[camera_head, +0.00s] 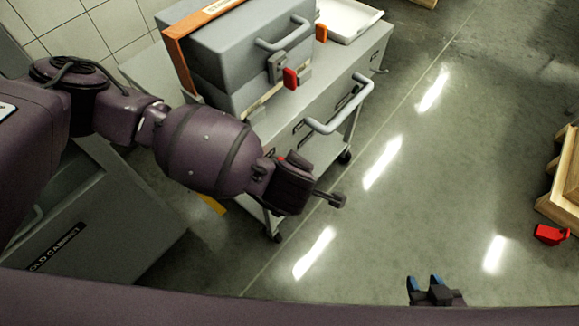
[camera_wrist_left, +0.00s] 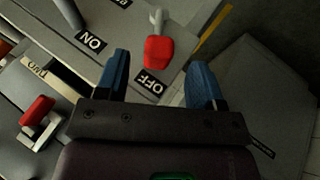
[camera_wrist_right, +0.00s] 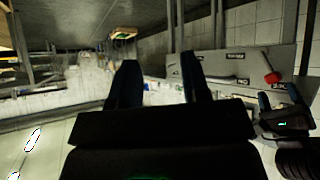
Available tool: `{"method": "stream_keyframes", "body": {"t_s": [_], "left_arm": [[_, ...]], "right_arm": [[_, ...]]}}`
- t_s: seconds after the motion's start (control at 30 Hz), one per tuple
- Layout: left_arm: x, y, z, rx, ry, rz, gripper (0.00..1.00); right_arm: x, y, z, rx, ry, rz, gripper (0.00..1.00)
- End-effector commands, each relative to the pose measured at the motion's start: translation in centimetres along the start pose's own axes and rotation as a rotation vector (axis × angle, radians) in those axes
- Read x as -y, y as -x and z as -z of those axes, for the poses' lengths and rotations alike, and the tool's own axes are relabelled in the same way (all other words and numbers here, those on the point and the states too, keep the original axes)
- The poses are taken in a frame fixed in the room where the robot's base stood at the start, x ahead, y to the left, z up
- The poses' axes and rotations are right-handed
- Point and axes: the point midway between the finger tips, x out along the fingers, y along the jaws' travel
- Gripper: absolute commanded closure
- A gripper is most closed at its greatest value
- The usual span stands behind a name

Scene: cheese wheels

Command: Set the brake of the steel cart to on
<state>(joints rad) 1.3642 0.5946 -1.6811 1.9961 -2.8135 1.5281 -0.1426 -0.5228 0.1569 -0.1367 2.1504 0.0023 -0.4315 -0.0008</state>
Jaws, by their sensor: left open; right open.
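The steel cart (camera_head: 330,150) stands at the upper middle of the head view. Its brake lever has a red knob (camera_wrist_left: 159,52) in the left wrist view, beside the OFF label (camera_wrist_left: 150,86); the ON label (camera_wrist_left: 91,42) is to the left. The lever also shows in the right wrist view (camera_wrist_right: 272,78). My left gripper (camera_wrist_left: 158,63) is open, its blue fingers on either side of the knob in the picture; I cannot tell whether they touch it. My left arm hides the lever in the head view. My right gripper (camera_head: 425,283) is open and empty over the floor.
A grey case (camera_head: 225,50) with a red latch (camera_head: 291,78) and a white tray (camera_head: 345,20) sit on the cart. A cold cabinet (camera_head: 95,225) stands at left. Wooden crates (camera_head: 562,190) are at right.

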Motion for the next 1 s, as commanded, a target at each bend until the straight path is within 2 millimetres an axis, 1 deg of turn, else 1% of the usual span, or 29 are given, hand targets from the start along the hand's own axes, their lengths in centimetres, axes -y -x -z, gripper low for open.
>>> {"method": "stream_keyframes", "body": {"t_s": [0.03, 0.23, 0.4, 0.67, 0.7, 0.77, 1.0], "left_arm": [[0.3, -1.2, -0.2, 0.001, 0.001, 0.007, 0.38], [0.2, -3.4, -0.1, 0.001, 0.000, 0.003, 0.38], [0.0, -4.1, 0.0, 0.001, 0.000, 0.001, 0.38], [-0.1, -4.1, 0.0, 0.000, 0.001, -0.001, 0.38], [-0.1, -4.1, 0.0, 0.000, 0.001, -0.001, 0.40], [0.0, -4.1, 0.0, 0.001, 0.001, -0.001, 0.49], [0.0, -4.1, 0.0, 0.001, 0.001, 0.000, 0.86]], "right_arm": [[0.0, -0.2, -0.5, 0.009, 0.002, 0.000, 0.57], [-0.1, -0.6, -0.7, 0.011, 0.007, 0.001, 0.57], [0.0, -0.9, -0.6, 0.008, 0.008, 0.004, 0.57], [0.1, -1.0, -0.1, -0.001, 0.008, 0.006, 0.57], [0.1, -1.0, -0.1, -0.001, 0.008, 0.006, 0.57], [0.1, -1.0, -0.2, 0.000, 0.008, 0.006, 0.57], [0.1, -0.8, -0.6, 0.008, 0.007, 0.006, 0.57]]}}
